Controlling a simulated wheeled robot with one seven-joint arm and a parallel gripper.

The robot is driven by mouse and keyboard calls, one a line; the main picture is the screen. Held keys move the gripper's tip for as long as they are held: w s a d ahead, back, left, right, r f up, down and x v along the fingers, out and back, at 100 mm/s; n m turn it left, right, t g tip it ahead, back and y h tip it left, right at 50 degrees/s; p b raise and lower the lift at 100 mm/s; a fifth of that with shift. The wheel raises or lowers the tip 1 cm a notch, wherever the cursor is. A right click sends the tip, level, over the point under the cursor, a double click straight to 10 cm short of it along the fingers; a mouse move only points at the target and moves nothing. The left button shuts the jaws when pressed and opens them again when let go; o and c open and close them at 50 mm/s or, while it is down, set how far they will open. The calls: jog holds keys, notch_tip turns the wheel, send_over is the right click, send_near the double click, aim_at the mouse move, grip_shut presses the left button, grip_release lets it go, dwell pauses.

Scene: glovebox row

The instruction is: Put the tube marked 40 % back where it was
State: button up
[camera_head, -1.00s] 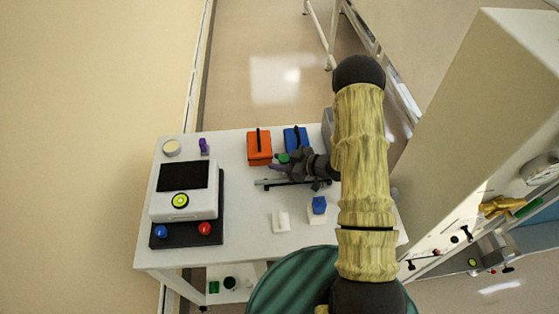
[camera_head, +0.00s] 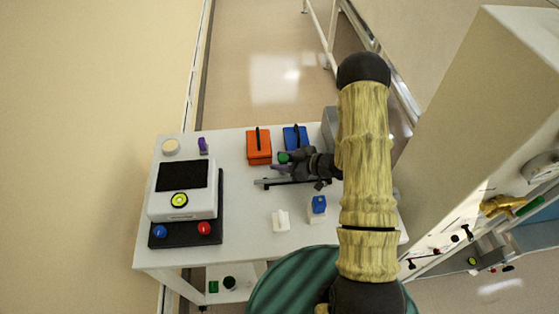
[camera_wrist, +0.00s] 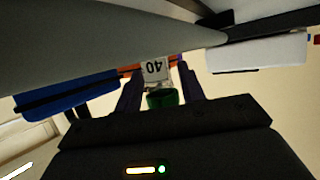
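The tube marked 40 has a green cap (camera_head: 284,158) and stands roughly cap up above the middle of the white table. In the wrist view its label (camera_wrist: 154,71) appears upside down. My gripper (camera_wrist: 161,75) has one dark finger close against each side of the tube and looks shut on it. In the head view my gripper (camera_head: 282,164) reaches the tube from the right. A grey bar (camera_head: 266,182) lies just below it; the large grey surface (camera_wrist: 90,45) in the wrist view hides the tube's lower end. I cannot tell whether the tube rests in anything.
An orange box (camera_head: 258,148) and a blue box (camera_head: 294,136) stand behind the gripper. A device with a dark screen (camera_head: 182,176) stands at left. A white block (camera_head: 281,221) and a blue-topped block (camera_head: 319,205) stand in front.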

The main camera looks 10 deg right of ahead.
aim_at(287, 162)
jog(key=b+v, duration=0.1)
jog(key=v, duration=0.5)
jog(key=shift+s+d+b, duration=0.15)
jog(key=shift+d+b, duration=0.1)
jog(key=shift+b, duration=0.05)
